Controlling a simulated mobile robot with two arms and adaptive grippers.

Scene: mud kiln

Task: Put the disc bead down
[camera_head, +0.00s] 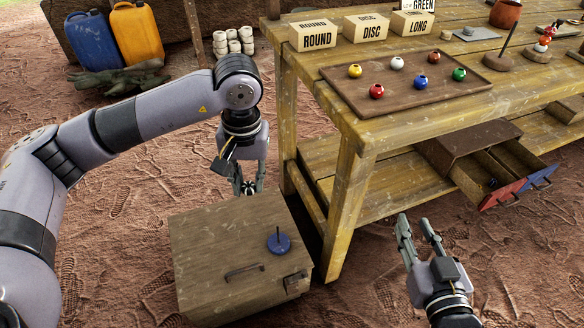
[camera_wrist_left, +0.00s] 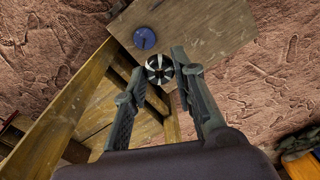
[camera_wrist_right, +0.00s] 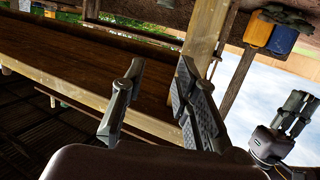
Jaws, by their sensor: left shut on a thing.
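My left gripper (camera_head: 248,186) points down above the back edge of the wooden chest. It is shut on a black-and-white striped disc bead (camera_wrist_left: 159,69), which shows between its fingertips in the left wrist view. In the head view the bead is small and partly hidden by the fingers. My right gripper (camera_head: 419,226) is open and empty, to the right of the table's near leg. It also shows open in the right wrist view (camera_wrist_right: 158,75).
The chest (camera_head: 205,245) carries a blue disc with a peg (camera_head: 279,243). The table holds a brown board (camera_head: 400,95) with several coloured beads and boxes labelled ROUND (camera_head: 313,36), DISC (camera_head: 366,29) and LONG (camera_head: 412,24). Open drawers (camera_head: 500,180) stick out below.

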